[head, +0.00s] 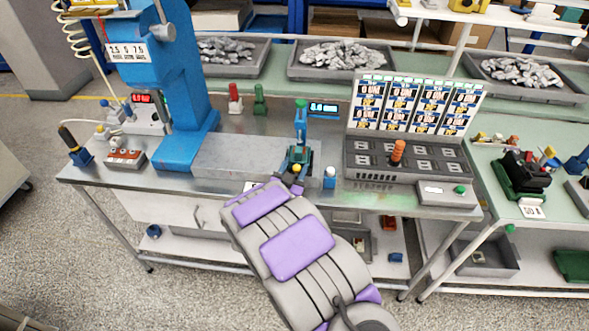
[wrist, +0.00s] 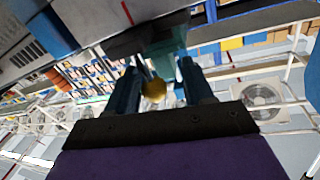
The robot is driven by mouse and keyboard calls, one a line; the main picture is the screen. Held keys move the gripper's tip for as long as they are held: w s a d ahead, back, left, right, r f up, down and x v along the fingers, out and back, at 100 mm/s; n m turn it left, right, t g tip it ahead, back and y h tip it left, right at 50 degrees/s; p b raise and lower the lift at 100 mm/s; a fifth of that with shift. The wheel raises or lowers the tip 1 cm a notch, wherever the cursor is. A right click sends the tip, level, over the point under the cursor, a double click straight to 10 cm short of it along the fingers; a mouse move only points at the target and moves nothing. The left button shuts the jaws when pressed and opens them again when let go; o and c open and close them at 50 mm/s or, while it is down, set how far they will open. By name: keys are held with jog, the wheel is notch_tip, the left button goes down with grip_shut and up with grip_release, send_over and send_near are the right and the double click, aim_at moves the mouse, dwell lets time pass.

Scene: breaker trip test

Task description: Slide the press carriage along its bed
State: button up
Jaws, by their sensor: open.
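The blue press (head: 175,75) stands at the left of the workbench. Its grey bed (head: 240,158) runs to the right from the press. The small dark green press carriage (head: 303,155) sits near the bed's right end, with a yellow knob (head: 296,168) on its near side. My arm reaches up from below, its end just in front of the carriage; it hides the gripper's fingers in the head view. In the wrist view my gripper (wrist: 160,75) is open, with the yellow knob (wrist: 155,90) between its two fingers. Whether a finger touches the knob I cannot tell.
A white-and-blue bottle-like piece (head: 330,177) stands right of the carriage. Further right is a panel of meters (head: 415,105) with an orange handle (head: 397,151). A red-buttoned box (head: 125,158) sits at the left. Trays of metal parts (head: 335,55) stand behind.

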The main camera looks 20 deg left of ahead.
jog(key=shift+d+r, duration=0.15)
jog(key=shift+d, duration=0.35)
jog(key=c, duration=0.4)
jog(key=shift+a, duration=0.1)
grip_shut()
